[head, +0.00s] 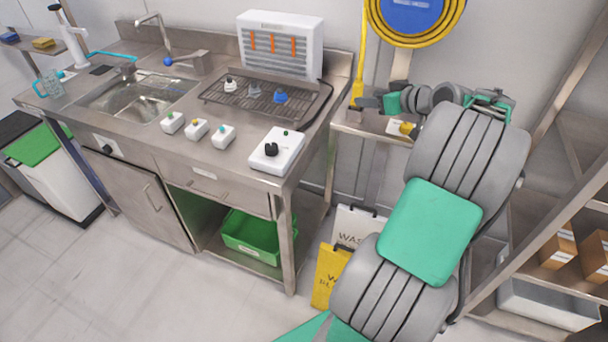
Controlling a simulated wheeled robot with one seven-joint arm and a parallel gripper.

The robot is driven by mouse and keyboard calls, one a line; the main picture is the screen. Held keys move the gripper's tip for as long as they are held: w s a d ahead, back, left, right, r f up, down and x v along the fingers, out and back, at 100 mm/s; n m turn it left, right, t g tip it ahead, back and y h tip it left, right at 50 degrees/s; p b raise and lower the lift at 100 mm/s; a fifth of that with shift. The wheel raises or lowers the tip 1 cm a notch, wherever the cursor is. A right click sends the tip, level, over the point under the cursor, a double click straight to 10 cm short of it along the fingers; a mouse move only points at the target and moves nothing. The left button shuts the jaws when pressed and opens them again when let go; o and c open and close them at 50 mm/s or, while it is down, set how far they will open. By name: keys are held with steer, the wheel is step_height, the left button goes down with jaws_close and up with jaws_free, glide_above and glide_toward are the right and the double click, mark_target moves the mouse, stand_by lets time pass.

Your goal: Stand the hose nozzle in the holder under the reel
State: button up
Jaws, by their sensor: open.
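The hose reel (415,12) is on the wall at the top right, with a blue centre and yellow hose wound around it. A length of yellow hose hangs down its left side to the yellow nozzle (357,92), which is upright above the left end of a small steel shelf. My gripper (366,102) is open, pointing left, with its dark fingers right at the nozzle's lower part. I cannot tell whether the nozzle is between the fingers or beside them. The holder cannot be made out clearly; my arm covers part of the shelf (345,124) under the reel.
A small yellow item on a white card (400,127) lies on the shelf below my wrist. A steel counter (240,150) with sink, rack and switch boxes stands to the left. Yellow and white floor signs (328,275) stand below. A shelf rack with boxes (558,245) is at right.

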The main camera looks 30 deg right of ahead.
steer(key=w+a+f+g+y, duration=0.1)
steer(key=w+a+g, duration=0.1)
steer(key=a, duration=0.6)
steer(key=w+a+f+g, duration=0.1)
steer(key=w+a, duration=0.1)
steer(key=a, duration=0.7)
steer(key=s+a+f+g, duration=0.2)
steer(key=s+a, duration=0.2)
steer(key=a, duration=0.4)
steer(key=s+a+f+g, duration=0.2)
steer(key=s+a, duration=0.1)
steer(key=a, duration=0.4)
steer(key=s+a+f+g+h, duration=0.1)
steer(key=s+a+f+g, duration=0.2)
steer(key=s, duration=0.4)
steer(key=s+a+f+h, duration=0.15)
steer(key=s+a, duration=0.25)
steer(key=s, duration=0.4)
steer(key=r+p, duration=0.1)
steer(key=r+y+p, duration=0.1)
steer(key=r+p, duration=0.1)
steer(key=shift+w+r, duration=0.25)
steer(key=shift+w, duration=0.15)
